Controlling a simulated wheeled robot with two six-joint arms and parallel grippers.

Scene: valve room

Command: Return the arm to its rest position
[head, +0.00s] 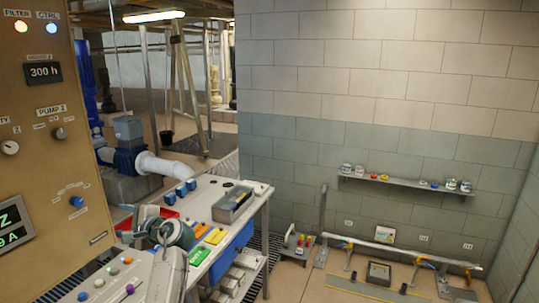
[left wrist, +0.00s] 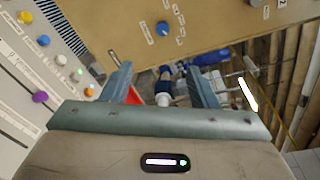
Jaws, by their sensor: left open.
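My left gripper (head: 145,222) is low at the left in the head view, in front of a white workbench (head: 212,194). In the left wrist view, the two fingers of this gripper (left wrist: 162,78) stand well apart with nothing held between them. Beyond them are the tan control panel (left wrist: 180,18) and, further off, blue and white pipework. My right gripper is in neither view.
A control panel (head: 62,130) stands close at the left. A sloped console (head: 115,279) with coloured knobs is below it. A wall shelf (head: 405,185) holds small parts. Floor at the right is partly clear.

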